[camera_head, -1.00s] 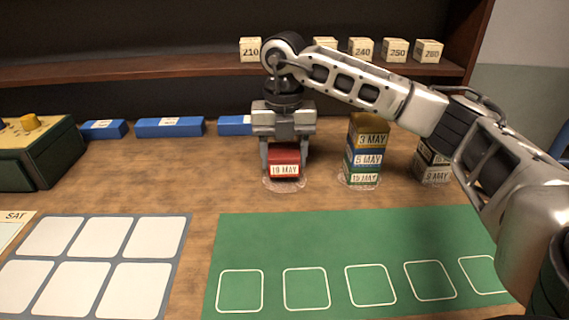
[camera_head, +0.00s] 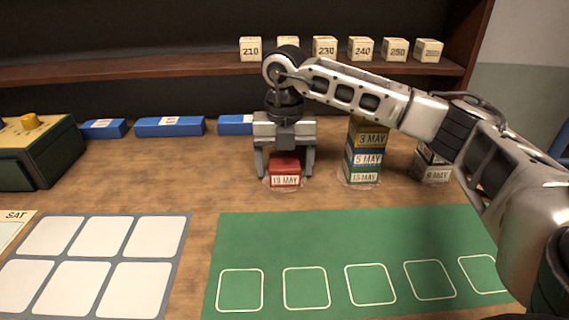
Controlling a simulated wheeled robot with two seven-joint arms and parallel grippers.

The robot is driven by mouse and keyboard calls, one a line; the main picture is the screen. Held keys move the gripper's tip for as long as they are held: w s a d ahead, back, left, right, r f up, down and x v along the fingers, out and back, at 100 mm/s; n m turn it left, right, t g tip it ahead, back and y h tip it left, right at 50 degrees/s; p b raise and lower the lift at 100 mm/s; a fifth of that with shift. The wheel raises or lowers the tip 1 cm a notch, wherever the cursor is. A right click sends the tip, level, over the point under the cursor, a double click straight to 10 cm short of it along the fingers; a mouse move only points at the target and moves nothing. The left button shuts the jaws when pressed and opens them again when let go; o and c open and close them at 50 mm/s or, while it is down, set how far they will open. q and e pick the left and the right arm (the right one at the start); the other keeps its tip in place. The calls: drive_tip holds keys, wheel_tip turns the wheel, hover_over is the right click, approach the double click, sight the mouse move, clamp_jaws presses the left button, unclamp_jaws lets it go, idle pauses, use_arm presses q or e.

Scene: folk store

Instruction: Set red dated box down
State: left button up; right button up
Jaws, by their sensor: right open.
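The red box (camera_head: 285,174) bears the label "19 MAY" and stands upright on a pale round marker (camera_head: 270,187) on the wooden counter. My right gripper (camera_head: 285,174) is above it, open, with one finger on each side of the box and gaps between the fingers and the box. My left gripper is not in view.
Right of the red box stands a stack of dated boxes (camera_head: 366,158), with a grey and dark stack (camera_head: 433,172) farther right. A green mat (camera_head: 350,237) and a white-squared board (camera_head: 187,232) lie in front. Blue blocks (camera_head: 170,127) line the back. Numbered cubes (camera_head: 361,49) sit on a shelf.

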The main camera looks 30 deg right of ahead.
sight(285, 161)
wheel_tip(285, 161, up, 12)
drive_tip(key=shift+p, duration=0.4)
drive_tip(key=shift+f, duration=0.15)
